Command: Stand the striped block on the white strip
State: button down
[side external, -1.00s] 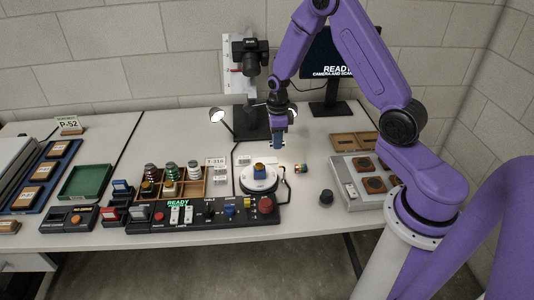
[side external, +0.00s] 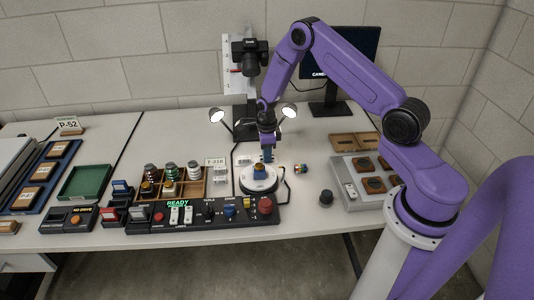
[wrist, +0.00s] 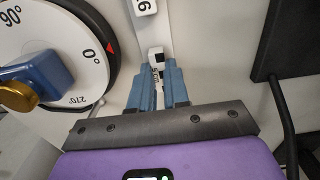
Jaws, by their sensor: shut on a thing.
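My gripper (side external: 267,157) is low over the table, just behind the round white turntable (side external: 258,187). In the wrist view my blue fingers (wrist: 157,88) are closed on a small white block with black markings (wrist: 155,56), which looks like the striped block. Its lower part is hidden between the fingers, and I cannot tell whether it touches the surface. A pale strip (wrist: 149,32) runs away beyond the block in the wrist view, with a white tag marked "16" at its far end. The block is too small to make out in the side view.
A blue block with a gold knob (wrist: 38,72) sits on the turntable, close left of my fingers in the wrist view. A small multicoloured piece (side external: 301,168) and a dark knob (side external: 326,197) are to the right. The control panel (side external: 205,213) lies in front.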

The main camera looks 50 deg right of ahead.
jog(key=shift+f, duration=0.1)
jog(key=c, duration=1.1)
grip_release()
notch_tip(320, 180, up, 12)
jog(key=s+a+r+n, duration=0.5)
jog(key=a+r+n, duration=0.1)
jog(key=a+n, duration=0.3)
jog(key=s+a+r+n, duration=0.5)
jog(key=s+a+n, duration=0.1)
jog(key=s+n, duration=0.25)
jog(key=s+r+n, duration=0.2)
jog(key=s+n, duration=0.8)
jog(key=n, duration=0.1)
jog(key=s+a+r+n, duration=0.1)
jog(key=s+r+n, duration=0.1)
jog(key=s+n, duration=0.8)
jog(key=shift+s+r+n, duration=0.25)
jog(key=shift+s+n, duration=0.15)
jog(key=shift+n, duration=0.15)
